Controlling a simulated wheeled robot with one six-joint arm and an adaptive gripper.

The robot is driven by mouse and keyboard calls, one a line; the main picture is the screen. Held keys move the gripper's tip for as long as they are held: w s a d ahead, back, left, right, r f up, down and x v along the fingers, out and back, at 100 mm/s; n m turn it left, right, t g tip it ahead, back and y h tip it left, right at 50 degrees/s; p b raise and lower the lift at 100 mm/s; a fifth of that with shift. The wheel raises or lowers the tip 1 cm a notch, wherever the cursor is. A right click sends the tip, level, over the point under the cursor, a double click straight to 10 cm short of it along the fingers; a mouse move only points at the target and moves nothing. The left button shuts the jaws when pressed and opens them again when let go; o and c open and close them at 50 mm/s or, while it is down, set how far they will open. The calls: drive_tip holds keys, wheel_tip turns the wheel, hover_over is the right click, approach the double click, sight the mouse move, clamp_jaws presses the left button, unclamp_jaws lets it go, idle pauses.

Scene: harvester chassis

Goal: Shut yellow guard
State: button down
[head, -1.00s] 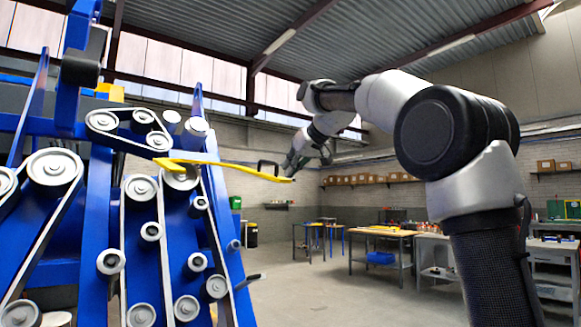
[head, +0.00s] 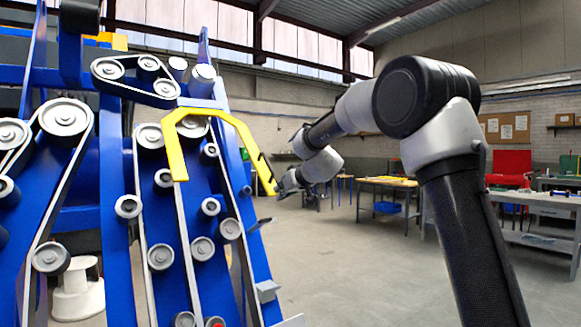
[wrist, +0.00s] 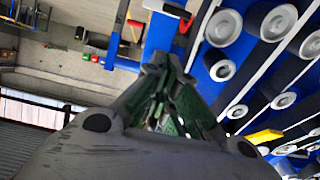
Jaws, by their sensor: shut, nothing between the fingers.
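The yellow guard (head: 240,126) is a bent, arch-shaped frame on the front of the blue harvester chassis (head: 112,180). It slopes down to the right from its upper edge, and its right end stands out from the rollers. A small black handle (head: 264,168) is on its right arm. My gripper (head: 280,188) is at the guard's lower right end, close to or touching it; contact is unclear. In the wrist view my gripper (wrist: 172,62) has its fingers together and empty. A yellow piece (wrist: 263,136) at the right there may be part of the guard.
Belts and several grey rollers (head: 160,257) cover the chassis front. A grey lever (head: 262,224) juts out at its right side. Workbenches (head: 387,190) stand farther back. The floor (head: 340,260) between chassis and benches is clear.

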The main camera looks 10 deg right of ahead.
drive_tip(key=w+a+f, duration=0.2)
drive_tip(key=w+f, duration=0.3)
drive_tip(key=f, duration=0.1)
drive_tip(key=shift+w, duration=0.2)
drive_tip(key=shift+a+r, duration=0.1)
drive_tip(key=shift+r, duration=0.05)
